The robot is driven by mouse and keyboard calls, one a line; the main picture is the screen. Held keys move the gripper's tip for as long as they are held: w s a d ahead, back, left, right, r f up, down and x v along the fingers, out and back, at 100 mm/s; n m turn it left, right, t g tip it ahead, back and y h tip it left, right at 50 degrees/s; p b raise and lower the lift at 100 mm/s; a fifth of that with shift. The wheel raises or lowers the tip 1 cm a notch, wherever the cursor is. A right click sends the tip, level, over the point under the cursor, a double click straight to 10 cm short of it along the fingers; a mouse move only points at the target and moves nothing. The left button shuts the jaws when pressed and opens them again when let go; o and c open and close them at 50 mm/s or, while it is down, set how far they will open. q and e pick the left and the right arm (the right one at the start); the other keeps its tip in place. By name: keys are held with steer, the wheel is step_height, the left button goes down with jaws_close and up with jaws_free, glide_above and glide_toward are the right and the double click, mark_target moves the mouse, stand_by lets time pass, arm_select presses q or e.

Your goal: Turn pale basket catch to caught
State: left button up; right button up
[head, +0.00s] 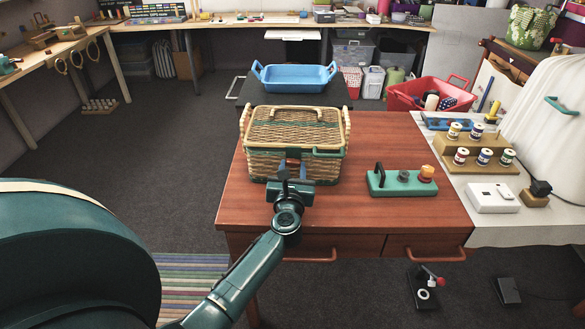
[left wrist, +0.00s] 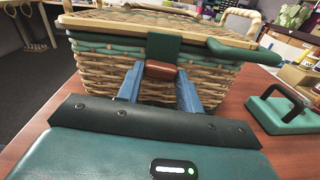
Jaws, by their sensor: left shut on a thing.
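The pale wicker basket (head: 262,158) stands on the red-brown table with its lid (head: 291,129) down. In the left wrist view the basket (left wrist: 105,75) fills the upper part. A dark green strap (left wrist: 178,48) hangs at its front with a brown catch piece (left wrist: 161,70) at the lower end. My left gripper (head: 293,170) is at the basket's front, and its blue fingers (left wrist: 160,88) are shut on the brown catch piece. I cannot tell from the picture whether the catch is caught. My right gripper is not in view.
Thread spools (head: 461,156) and a white box (head: 492,198) are further right. The table's front left is clear.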

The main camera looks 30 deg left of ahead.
arm_select(q)
steer(key=m+p, duration=0.2)
steer(key=m, duration=0.1)
steer(key=shift+r, duration=0.1)
steer(key=m+p, duration=0.1)
steer(key=m, duration=0.2)
steer(key=m+p, duration=0.2)
steer(key=m, duration=0.1)
steer(key=shift+a+r+m, duration=0.1)
steer(key=shift+m, duration=0.2)
steer(key=shift+s+m+p, duration=0.1)
steer(key=shift+m+p, duration=0.4)
steer(key=shift+m, duration=0.4)
steer(key=shift+m+p, duration=0.4)
steer(key=shift+m, duration=0.5)
steer(key=m+p, duration=0.1)
steer(key=m, duration=0.1)
steer(key=shift+m, duration=0.8)
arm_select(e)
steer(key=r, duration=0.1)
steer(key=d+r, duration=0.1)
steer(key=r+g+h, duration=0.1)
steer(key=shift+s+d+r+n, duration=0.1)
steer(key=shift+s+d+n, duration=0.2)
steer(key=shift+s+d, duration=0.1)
